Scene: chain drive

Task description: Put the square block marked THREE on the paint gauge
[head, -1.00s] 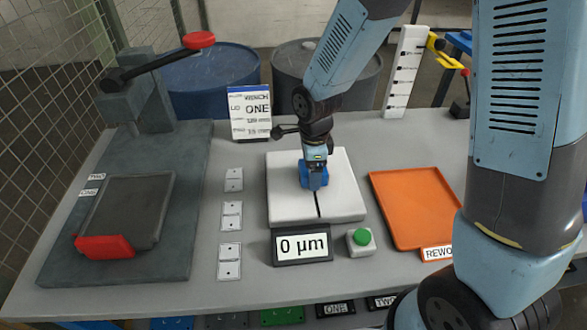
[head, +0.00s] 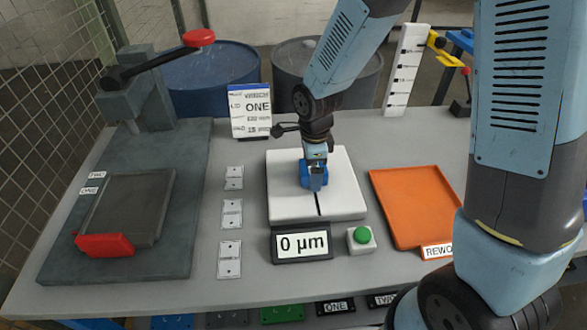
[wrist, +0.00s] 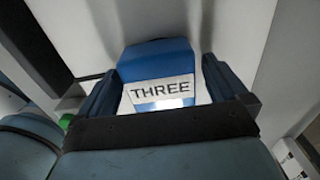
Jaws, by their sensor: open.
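The blue square block marked THREE (wrist: 160,88) sits between my gripper's fingers in the wrist view, its label facing the camera. In the head view the block (head: 315,170) is on or just above the white plate of the paint gauge (head: 290,204), near its middle. My gripper (head: 314,184) is open around the block, pointing down at the plate. Whether the block touches the plate is hard to tell. The gauge's display (head: 303,244) reads 0 µm.
A green button (head: 361,236) stands beside the display. An orange rework tray (head: 405,205) lies to the right. White switch-like plates (head: 231,213) line the left side of the gauge. A grey press with a red-knobbed lever (head: 198,39) stands at left.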

